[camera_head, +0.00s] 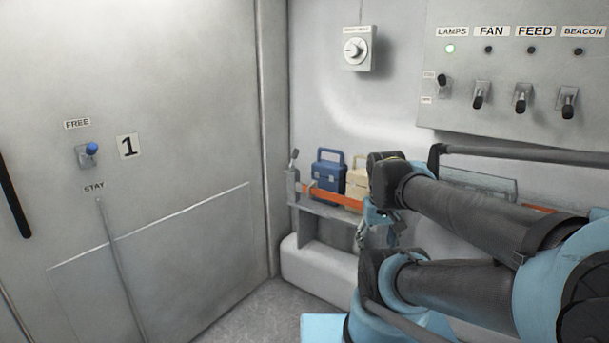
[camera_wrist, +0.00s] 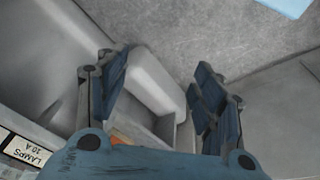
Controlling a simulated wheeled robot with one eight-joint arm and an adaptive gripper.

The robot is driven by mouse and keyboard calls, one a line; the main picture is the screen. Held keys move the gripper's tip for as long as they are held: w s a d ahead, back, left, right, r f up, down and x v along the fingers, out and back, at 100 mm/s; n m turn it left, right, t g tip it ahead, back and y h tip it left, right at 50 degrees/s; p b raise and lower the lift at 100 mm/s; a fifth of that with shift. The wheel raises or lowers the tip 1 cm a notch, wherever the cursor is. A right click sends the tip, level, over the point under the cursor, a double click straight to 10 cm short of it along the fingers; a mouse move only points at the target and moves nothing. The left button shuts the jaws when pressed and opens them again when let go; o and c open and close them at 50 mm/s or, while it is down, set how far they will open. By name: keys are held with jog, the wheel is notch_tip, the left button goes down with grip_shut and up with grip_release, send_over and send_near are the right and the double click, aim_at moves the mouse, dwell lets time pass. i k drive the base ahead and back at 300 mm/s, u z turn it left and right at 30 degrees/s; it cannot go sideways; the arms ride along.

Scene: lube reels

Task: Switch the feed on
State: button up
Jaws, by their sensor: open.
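The FEED switch (camera_head: 521,98) is on the grey switch panel (camera_head: 480,60) at the upper right of the head view, third from the left. Its black-tipped lever points down, and the small lamp (camera_head: 532,49) above it is dark. My gripper (camera_head: 380,230) hangs well below and left of the panel, partly hidden by my own arm. In the wrist view my gripper (camera_wrist: 158,88) has its two blue fingers wide apart with nothing between them. It points down toward the floor and a pale ledge. The FEED switch is not in the wrist view.
The LAMPS switch (camera_head: 443,86) has its lamp lit green; the FAN switch (camera_head: 481,95) and BEACON switch (camera_head: 567,102) point down with dark lamps. A dial box (camera_head: 358,49) is left of the panel. A shelf (camera_head: 325,208) holds a blue case (camera_head: 329,180) and a cream case (camera_head: 357,180).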

aim_at(520, 108)
jog(key=z, duration=1.85)
